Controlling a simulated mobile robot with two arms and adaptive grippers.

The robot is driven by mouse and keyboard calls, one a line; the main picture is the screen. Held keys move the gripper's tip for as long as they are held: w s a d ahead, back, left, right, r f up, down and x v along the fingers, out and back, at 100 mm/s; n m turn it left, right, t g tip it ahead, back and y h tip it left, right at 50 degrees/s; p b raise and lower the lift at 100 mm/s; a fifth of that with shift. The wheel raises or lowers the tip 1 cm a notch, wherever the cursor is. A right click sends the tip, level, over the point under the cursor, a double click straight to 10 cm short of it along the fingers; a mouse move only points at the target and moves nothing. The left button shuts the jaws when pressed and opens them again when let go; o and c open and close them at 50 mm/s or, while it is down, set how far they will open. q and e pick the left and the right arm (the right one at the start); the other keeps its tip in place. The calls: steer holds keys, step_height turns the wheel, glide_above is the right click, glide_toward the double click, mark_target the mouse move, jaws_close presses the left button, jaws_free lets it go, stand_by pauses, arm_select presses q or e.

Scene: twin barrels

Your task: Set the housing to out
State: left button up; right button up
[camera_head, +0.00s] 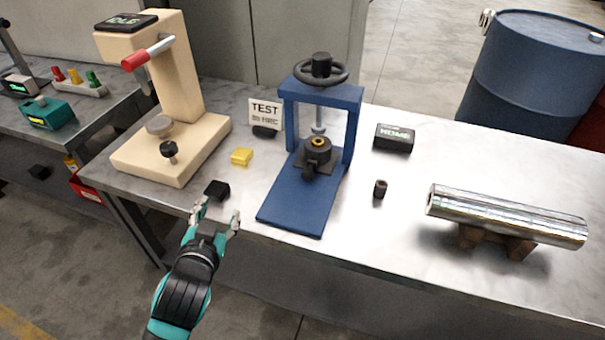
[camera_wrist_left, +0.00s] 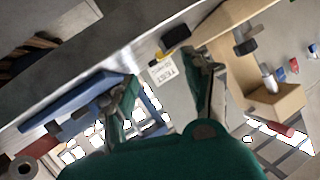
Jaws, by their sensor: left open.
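A round black part with an orange-yellow ring (camera_head: 317,150), which looks like the housing, sits on the base of a blue press (camera_head: 290,200). The press has a black handwheel (camera_head: 320,70) on top, and its spindle stands above the part. The blue press also shows in the left wrist view (camera_wrist_left: 75,103). My left gripper (camera_head: 216,215) is open and empty at the table's front edge, left of the press and apart from it. A small black block (camera_head: 217,190) lies just beyond its fingertips. Both fingers show spread in the left wrist view (camera_wrist_left: 158,85).
A beige stand (camera_head: 185,80) with a red-ended lever is at the left. A yellow block (camera_head: 241,156) and a TEST card (camera_head: 265,112) lie between stand and press. Right of the press are a black HOME box (camera_head: 394,138), a small dark cylinder (camera_head: 380,188) and a shiny tube (camera_head: 505,215).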

arm_select(q)
steer(key=w+d+r+m+t+h, duration=0.3)
steer(key=d+r+m+t+h, duration=0.15)
steer(key=r, duration=0.55)
steer(key=w+d+r+m+t+h, duration=0.25)
steer(key=d+r, duration=0.25)
steer(key=r, duration=0.5)
steer(key=s+d+r+m+g+h, duration=0.4)
steer(key=d+m+g+h, duration=0.4)
steer(key=m, duration=0.4)
steer(key=s+d+r+m+g+h, duration=0.4)
steer(key=d+m+g+h, duration=0.45)
steer(key=m, duration=0.35)
steer(key=m+y, duration=0.5)
steer(key=y, duration=1.5)
glide_toward(306, 172)
steer(key=shift+g, duration=0.35)
steer(key=p+x, duration=0.1)
steer(key=x, duration=0.4)
steer(key=p+x, duration=0.1)
steer(key=x, duration=0.4)
steer(key=shift+w, duration=0.25)
arm_select(e)
steer(key=shift+w+a+r, duration=0.15)
steer(key=shift+w+r, duration=0.05)
steer(key=shift+r, duration=0.9)
